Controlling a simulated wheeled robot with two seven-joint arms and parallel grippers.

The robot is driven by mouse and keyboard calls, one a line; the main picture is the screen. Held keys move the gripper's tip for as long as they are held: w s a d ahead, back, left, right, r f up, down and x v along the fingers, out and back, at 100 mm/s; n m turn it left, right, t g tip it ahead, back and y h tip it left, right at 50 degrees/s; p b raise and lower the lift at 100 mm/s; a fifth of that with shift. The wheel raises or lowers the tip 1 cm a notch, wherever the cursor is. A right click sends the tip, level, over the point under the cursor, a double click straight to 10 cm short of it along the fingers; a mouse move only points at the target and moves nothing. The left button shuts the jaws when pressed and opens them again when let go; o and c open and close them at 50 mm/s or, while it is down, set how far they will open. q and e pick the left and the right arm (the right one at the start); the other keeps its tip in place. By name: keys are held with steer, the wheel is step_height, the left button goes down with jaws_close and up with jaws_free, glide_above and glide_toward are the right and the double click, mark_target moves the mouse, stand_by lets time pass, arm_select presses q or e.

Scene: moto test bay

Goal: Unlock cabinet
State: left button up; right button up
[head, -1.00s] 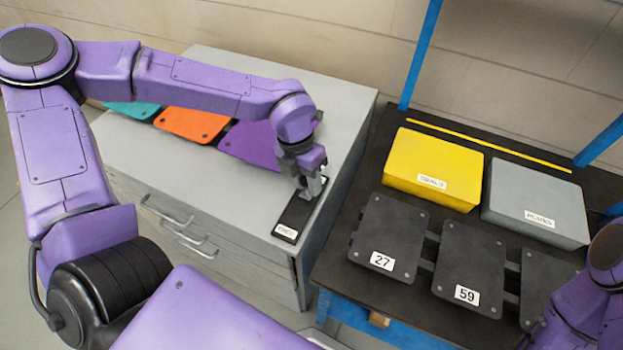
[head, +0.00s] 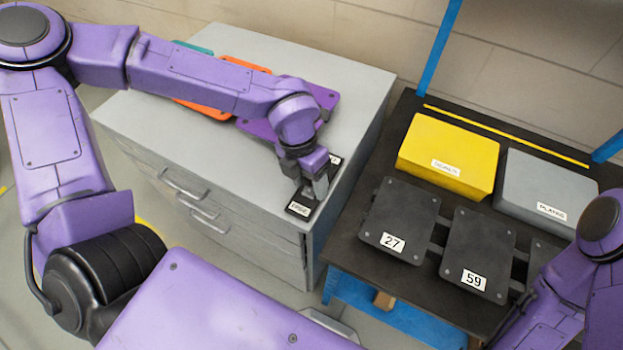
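The grey cabinet (head: 350,110) stands on the left with its drawers facing front. On its top, near the right edge, lies a black strip (head: 300,209) with a small white label at its near end, too small to read surely. Part of another label shows at its far end. My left gripper (head: 318,192) points down onto this strip, close to the near label. Its fingers hide the middle of the strip, and I cannot tell whether they are closed on a knob there. My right arm (head: 570,285) comes in at the lower right; its gripper is out of view.
Teal, orange (head: 247,64) and purple (head: 322,96) plates lie on the cabinet, partly behind my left arm. A dark bench (head: 350,250) to the right holds a yellow box (head: 448,155), a grey box (head: 545,190) and black plates numbered 27 (head: 402,215) and 59 (head: 478,250).

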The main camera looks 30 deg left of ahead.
arm_select(q)
step_height(320, 180, up, 10)
steer(key=a, duration=0.2)
steer(key=shift+w+r+b, duration=0.15)
steer(key=shift+w+b, duration=0.1)
steer(key=shift+b, duration=0.2)
